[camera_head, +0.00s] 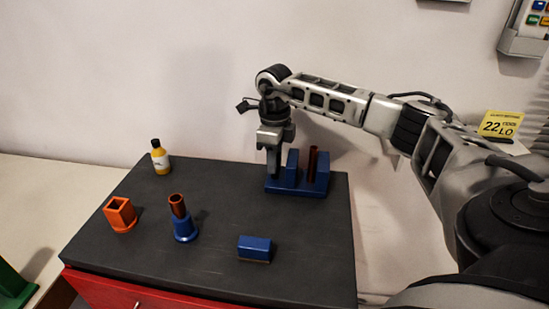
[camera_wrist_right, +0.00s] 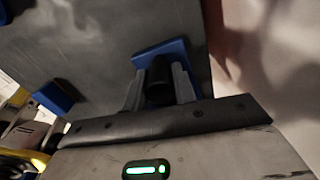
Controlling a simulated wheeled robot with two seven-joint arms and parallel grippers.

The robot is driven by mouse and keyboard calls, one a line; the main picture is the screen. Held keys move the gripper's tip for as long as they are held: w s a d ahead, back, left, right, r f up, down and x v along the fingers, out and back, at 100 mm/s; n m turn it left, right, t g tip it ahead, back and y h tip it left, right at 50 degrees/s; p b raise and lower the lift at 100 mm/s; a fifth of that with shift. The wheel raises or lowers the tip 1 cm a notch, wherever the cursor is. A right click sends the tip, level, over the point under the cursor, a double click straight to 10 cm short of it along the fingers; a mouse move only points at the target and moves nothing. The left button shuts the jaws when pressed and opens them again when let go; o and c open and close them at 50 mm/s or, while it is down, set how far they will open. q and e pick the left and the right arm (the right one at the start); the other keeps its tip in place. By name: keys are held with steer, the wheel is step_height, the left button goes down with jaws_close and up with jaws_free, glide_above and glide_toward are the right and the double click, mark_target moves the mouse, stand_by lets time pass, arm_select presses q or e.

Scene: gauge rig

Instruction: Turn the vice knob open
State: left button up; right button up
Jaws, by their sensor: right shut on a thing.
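The blue vice (camera_head: 321,172) stands at the back right of the dark table top, with a dark red tube (camera_head: 312,163) upright between its jaws. My right gripper (camera_head: 274,168) comes down at the left end of the vice, pointing downward. In the right wrist view its two grey fingers are shut on the black vice knob (camera_wrist_right: 158,85), one on each side. Behind the knob, part of the blue vice (camera_wrist_right: 152,53) shows. In the head view the gripper hides the knob. My left gripper is not in view.
An orange square holder (camera_head: 120,215), a blue stand with a brown tube (camera_head: 184,218), a blue block (camera_head: 254,248) and a yellow bottle (camera_head: 160,157) stand on the table top (camera_head: 220,195). The wall is close behind. The table's middle is clear.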

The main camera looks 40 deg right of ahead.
steer(key=shift+r, duration=0.1)
steer(key=o, duration=1)
step_height(320, 180, up, 16)
steer(key=shift+b, duration=0.3)
